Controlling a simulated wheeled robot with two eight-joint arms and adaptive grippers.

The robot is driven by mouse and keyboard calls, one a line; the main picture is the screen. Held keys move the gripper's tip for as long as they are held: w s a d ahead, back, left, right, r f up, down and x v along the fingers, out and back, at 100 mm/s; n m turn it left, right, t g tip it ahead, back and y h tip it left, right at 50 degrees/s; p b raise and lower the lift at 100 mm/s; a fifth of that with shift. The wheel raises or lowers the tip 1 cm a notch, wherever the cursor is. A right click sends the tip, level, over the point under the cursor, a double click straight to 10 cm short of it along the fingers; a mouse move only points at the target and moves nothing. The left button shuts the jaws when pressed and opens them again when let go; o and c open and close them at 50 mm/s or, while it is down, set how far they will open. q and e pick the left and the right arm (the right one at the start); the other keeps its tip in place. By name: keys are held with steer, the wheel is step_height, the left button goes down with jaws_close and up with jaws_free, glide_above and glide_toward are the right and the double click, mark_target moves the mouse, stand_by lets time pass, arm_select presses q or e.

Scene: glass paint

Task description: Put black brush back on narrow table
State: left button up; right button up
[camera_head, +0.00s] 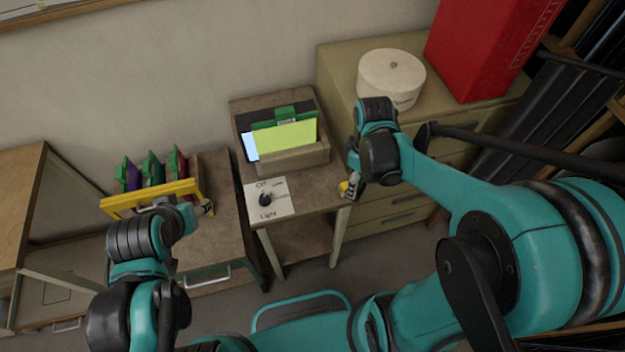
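I cannot clearly make out a black brush. A narrow table (312,195) stands in the middle against the wall. My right gripper (352,190) points down at its right edge, with a small yellow thing (343,186) at its fingertips; the gripper's own arm partly hides it, and I cannot tell whether it is held. My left gripper (203,208) is at the left table (228,232), near the right end of a yellow bar (150,198). Its fingers are too small and partly hidden to tell open from shut.
Purple, teal and red upright pieces (152,168) with green tops stand behind the yellow bar. The narrow table bears a light-switch panel (280,190) and a holder with a yellow-green pane (285,138). A drawer cabinet (340,70) at right carries a white round container (391,78) and a red box (485,50).

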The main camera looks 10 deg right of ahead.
steer(key=w+a+f+b, duration=0.3)
steer(key=w+a+f, duration=0.4)
steer(key=a, duration=0.2)
steer(key=shift+o, duration=0.2)
steer(key=shift+a+f+b, duration=0.1)
steer(key=shift+f+b, duration=0.6)
steer(key=shift+f, duration=1.25)
steer(key=shift+c, duration=0.2)
steer(key=o, duration=1.3)
steer(key=shift+f, duration=0.1)
